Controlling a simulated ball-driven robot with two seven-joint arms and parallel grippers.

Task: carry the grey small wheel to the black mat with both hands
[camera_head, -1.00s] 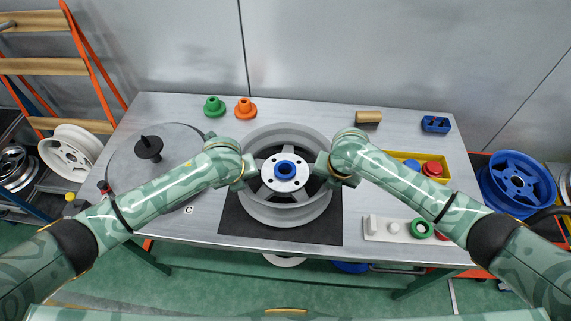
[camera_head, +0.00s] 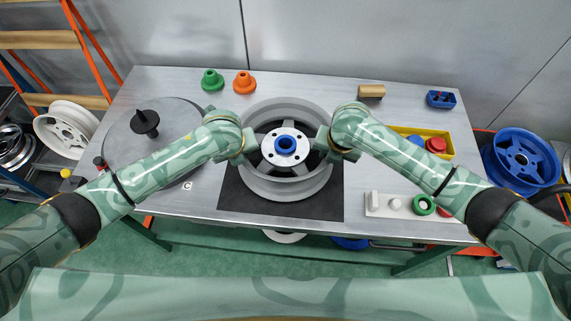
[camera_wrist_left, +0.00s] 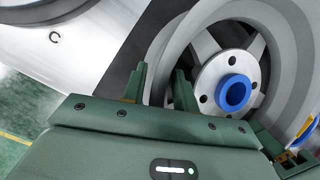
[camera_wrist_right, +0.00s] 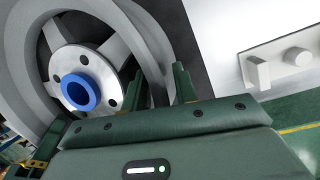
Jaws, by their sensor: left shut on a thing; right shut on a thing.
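The grey small wheel (camera_head: 287,187) has a pale hub with a blue cone piece (camera_head: 286,145) in its middle. It lies over the back part of the black mat (camera_head: 235,205), whose front strip and front corners show. I cannot tell whether the wheel touches the mat or hangs just above it. My left gripper (camera_head: 245,148) is shut on the wheel's left side, and its fingers (camera_wrist_left: 160,85) straddle the rim in the left wrist view. My right gripper (camera_head: 328,148) is shut on the right side, its fingers (camera_wrist_right: 160,85) at the rim in the right wrist view.
A round grey plate (camera_head: 125,150) with a black knob is at the left. A green cone (camera_head: 212,80) and an orange cone (camera_head: 244,82) stand at the back. A yellow tray (camera_head: 447,145) and a white holder (camera_head: 385,204) are at the right.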

